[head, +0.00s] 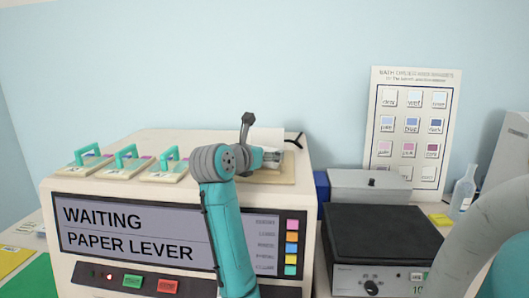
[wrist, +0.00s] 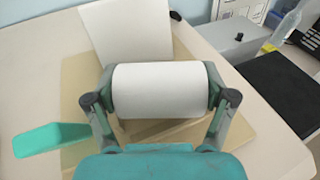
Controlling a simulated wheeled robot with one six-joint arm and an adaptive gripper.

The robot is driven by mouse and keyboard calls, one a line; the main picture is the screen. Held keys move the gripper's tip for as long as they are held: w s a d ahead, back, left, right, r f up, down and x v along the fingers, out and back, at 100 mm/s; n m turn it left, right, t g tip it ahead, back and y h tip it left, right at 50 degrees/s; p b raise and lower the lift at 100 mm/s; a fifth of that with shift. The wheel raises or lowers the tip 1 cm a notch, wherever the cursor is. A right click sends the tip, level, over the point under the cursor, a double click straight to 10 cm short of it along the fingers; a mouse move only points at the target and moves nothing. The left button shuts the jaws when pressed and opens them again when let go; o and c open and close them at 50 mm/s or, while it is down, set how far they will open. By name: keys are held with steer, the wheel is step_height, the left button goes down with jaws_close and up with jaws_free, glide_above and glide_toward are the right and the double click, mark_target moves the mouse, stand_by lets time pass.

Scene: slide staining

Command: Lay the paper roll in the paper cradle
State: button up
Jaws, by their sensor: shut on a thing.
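The white paper roll (wrist: 160,90) lies crosswise between the two fingers of my gripper (wrist: 160,97), which is shut on its ends in the wrist view. A white sheet (wrist: 125,30) shows just behind the roll. Below it is a beige plate (wrist: 75,85) on the machine top, seemingly the cradle's base; the roll and fingers hide its middle, so I cannot tell if the roll touches it. In the head view my gripper (head: 271,158) is low over this plate (head: 285,172), partly hidden by my arm.
The machine's screen (head: 140,232) reads "WAITING PAPER LEVER". Several lids with teal handles (head: 125,155) stand left of my arm. A teal piece (wrist: 50,138) is left of the gripper in the wrist view. A grey box (head: 370,187) and black-topped device (head: 385,235) stand right.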

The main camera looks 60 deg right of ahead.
steer(key=shift+f, duration=0.1)
steer(key=o, duration=1.2)
step_height(320, 180, up, 10)
steer(key=shift+r, duration=0.1)
